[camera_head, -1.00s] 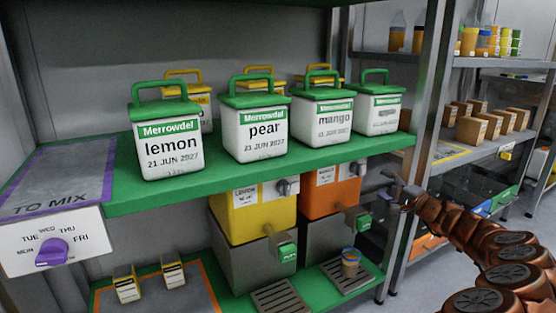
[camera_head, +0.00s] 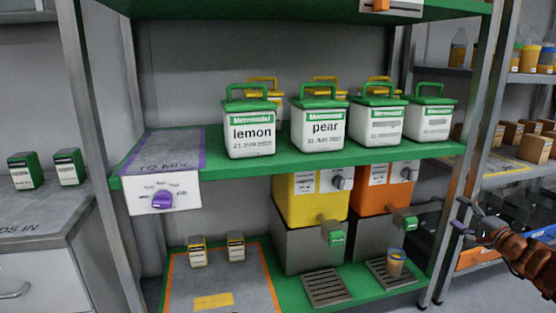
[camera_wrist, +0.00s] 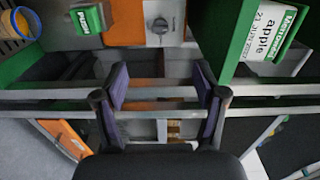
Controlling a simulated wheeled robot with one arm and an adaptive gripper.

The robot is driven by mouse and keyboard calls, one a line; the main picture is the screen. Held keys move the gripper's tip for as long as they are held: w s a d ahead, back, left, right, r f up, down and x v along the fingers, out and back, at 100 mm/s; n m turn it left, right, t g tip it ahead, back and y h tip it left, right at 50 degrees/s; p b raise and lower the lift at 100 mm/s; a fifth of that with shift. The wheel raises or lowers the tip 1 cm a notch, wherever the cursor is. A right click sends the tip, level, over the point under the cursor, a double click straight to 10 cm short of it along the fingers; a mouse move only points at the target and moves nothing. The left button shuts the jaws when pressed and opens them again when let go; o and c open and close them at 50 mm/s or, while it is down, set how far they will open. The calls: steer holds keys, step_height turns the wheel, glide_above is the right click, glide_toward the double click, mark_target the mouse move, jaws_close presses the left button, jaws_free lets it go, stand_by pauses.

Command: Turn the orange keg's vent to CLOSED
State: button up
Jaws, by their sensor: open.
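The orange keg (camera_head: 372,201) sits on a grey block under the green shelf, right of the yellow keg (camera_head: 310,208). Its vent knob (camera_head: 407,173) is a grey dial on a white plate; its setting is too small to read. In the wrist view the orange keg (camera_wrist: 127,22) is at the top, with the vent knob (camera_wrist: 160,26) and its pointer on the plate. My gripper (camera_head: 467,215) is right of the keg, apart from it, by the rack post. In the wrist view my gripper (camera_wrist: 162,88) is open and empty, its purple-padded fingers spread below the knob.
The green shelf (camera_head: 290,170) carries white tubs above the kegs. A green tap (camera_head: 405,220) projects from the orange keg's front, above a cup (camera_head: 396,262) on a drip grate.

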steer(key=a+r+n+g+y+p, duration=0.6)
steer(key=a+r+p, duration=0.5)
steer(key=a+r, duration=1)
steer(key=s+a+r+n+g+y+p, duration=0.1)
steer(key=s+a+r+n+g+p, duration=0.2)
steer(key=a, duration=0.4)
steer(key=s+a+r+n+g+p, duration=0.1)
steer(key=s+a+r+n+p, duration=0.1)
steer(key=s+a+r+p, duration=0.35)
steer(key=s+a+r+n+g+y+p, duration=0.1)
steer(key=s+a+n+g+p, duration=0.2)
steer(key=a, duration=0.6)
steer(key=s+a+r+n+g+h+p, duration=0.1)
steer(key=s+a+r+g+h+p, duration=0.15)
steer(key=s+p, duration=0.6)
steer(key=s+a+r+n+g+h+p, duration=0.1)
steer(key=s+a+r+g+h+p, duration=0.3)
steer(key=s, duration=0.7)
steer(key=s+d+r+h+p, duration=0.2)
steer(key=s+d+p, duration=0.4)
steer(key=s+p, duration=0.1)
steer(key=s+d+r+h+p, duration=0.2)
steer(key=s+d+h+p, duration=0.1)
steer(key=s+d+p, duration=0.4)
steer(key=s, duration=0.2)
steer(key=shift+s+d+m+p, duration=0.15)
steer(key=shift+s+m+p, duration=0.2)
steer(key=shift+m, duration=0.05)
